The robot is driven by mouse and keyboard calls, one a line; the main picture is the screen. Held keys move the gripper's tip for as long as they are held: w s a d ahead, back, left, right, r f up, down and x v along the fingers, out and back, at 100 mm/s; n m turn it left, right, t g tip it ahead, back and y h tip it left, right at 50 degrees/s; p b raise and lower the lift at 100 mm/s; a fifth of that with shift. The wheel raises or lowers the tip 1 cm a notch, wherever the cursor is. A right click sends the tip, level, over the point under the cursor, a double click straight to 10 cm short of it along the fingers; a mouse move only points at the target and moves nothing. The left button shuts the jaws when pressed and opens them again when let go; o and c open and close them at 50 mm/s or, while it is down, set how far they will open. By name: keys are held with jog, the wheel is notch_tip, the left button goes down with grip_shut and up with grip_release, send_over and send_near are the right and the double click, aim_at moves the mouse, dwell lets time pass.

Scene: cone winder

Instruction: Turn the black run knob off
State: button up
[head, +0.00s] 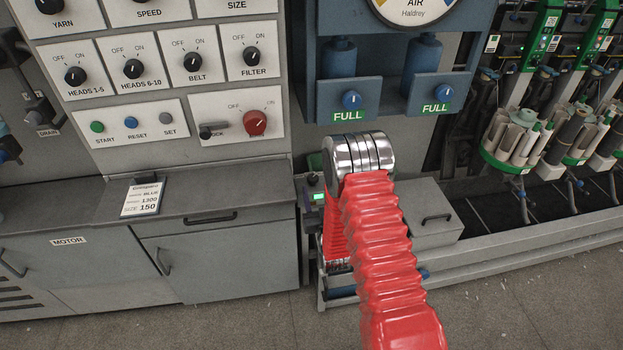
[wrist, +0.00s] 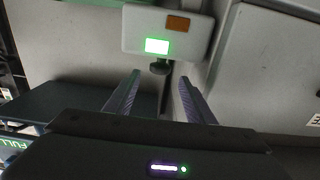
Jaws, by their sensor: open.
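In the wrist view a small black knob (wrist: 160,68) sticks out below a pale control box (wrist: 196,36) with a lit green display and an orange patch. No run label is readable, and I cannot tell which way the knob is turned. My gripper (wrist: 159,78) is open, with its two ridged fingers on either side of the knob in the picture. Contact cannot be made out. In the head view a small black knob (head: 312,179) shows above a green display (head: 319,196), just left of my red-sleeved arm. My gripper is hidden there.
The grey panel at left has several black OFF/ON knobs, such as the filter knob (head: 251,56), and a red knob (head: 254,123). A blue unit (head: 352,99) with FULL labels stands above my arm. A grey box (head: 425,222) is close on its right.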

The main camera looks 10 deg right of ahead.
aim_at(314, 182)
jog(key=w, duration=0.7)
jog(key=shift+w, duration=0.2)
